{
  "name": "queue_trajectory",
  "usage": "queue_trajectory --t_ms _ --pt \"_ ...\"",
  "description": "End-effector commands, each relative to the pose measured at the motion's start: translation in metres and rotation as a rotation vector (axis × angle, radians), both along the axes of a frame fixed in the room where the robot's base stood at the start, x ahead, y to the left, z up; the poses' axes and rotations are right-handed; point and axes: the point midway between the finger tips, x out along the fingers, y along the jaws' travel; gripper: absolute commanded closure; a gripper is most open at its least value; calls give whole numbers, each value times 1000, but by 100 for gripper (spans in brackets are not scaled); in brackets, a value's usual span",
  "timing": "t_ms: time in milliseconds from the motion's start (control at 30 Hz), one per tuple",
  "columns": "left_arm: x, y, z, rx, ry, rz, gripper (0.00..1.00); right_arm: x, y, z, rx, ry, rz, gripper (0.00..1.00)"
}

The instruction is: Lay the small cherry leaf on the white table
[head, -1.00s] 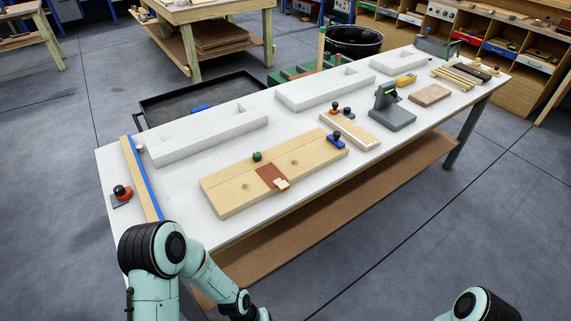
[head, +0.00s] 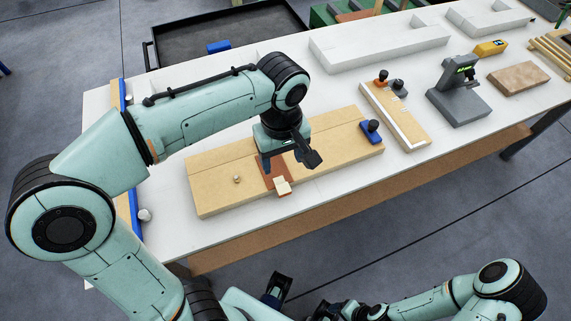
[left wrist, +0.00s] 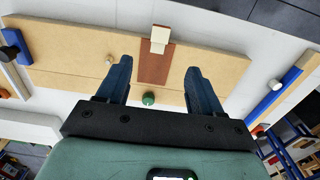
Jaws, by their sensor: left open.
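The small cherry leaf (head: 267,180) is a reddish-brown rectangle lying on a pale wooden board on the white table (head: 160,210). A small cream block (head: 282,186) sits at its near edge. In the left wrist view the leaf (left wrist: 155,68) shows between the finger lines, with the cream block (left wrist: 160,36) at its end. My left gripper (head: 289,163) is open and empty above the leaf, and hides part of it in the head view. In the left wrist view its fingers (left wrist: 158,76) are spread apart. Dark parts of my right gripper (head: 278,288) show low in the head view, away from the table.
White blocks (head: 380,45) stand behind. A grey stand (head: 460,100) is at right. Bare table lies left of the board.

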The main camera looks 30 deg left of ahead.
Motion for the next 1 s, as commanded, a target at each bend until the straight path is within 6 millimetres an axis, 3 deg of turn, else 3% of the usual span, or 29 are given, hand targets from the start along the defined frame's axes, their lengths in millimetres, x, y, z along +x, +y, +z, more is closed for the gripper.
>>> queue_trajectory --t_ms 300,567,800,1000 --pt "-1 -1 -62 1 6 -3 34 -5 0 -12 0 7 0 37" --pt "0 -2 -81 0 4 -4 34 -5 0 -15 0 7 0 37" --pt "0 -4 -117 1 6 -5 34 -7 0 -20 -1 8 0 37" --pt "1 -4 -127 0 3 -4 34 -7 0 -21 0 9 0 37"
